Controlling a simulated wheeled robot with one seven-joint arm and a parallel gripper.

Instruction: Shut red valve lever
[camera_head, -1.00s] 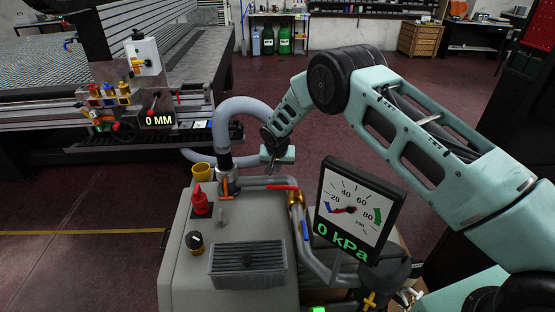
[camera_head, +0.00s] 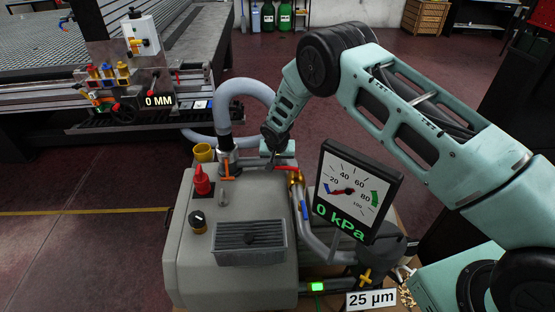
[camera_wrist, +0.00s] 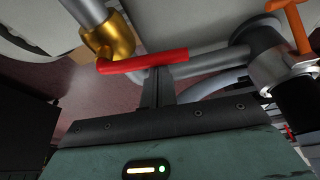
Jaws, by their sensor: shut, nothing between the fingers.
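The red valve lever (camera_head: 286,168) sits on a brass valve (camera_head: 296,179) at the right edge of the grey pump unit. In the wrist view the lever (camera_wrist: 143,61) lies crosswise in front of my fingertips, with its brass body (camera_wrist: 108,38) at the left. My gripper (camera_wrist: 158,74) is shut and empty, its tips at the lever's lower edge in that view. I cannot tell whether they touch it. In the head view my gripper (camera_head: 270,160) is just left of and behind the lever, its fingers hard to make out.
A gauge (camera_head: 350,190) reading 0 kPa stands right of the valve. An orange-handled valve (camera_head: 226,170) and thick grey hose (camera_head: 245,85) are at the left. A red knob (camera_head: 202,182) and black dial (camera_head: 197,221) sit on the grey pump unit (camera_head: 185,270).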

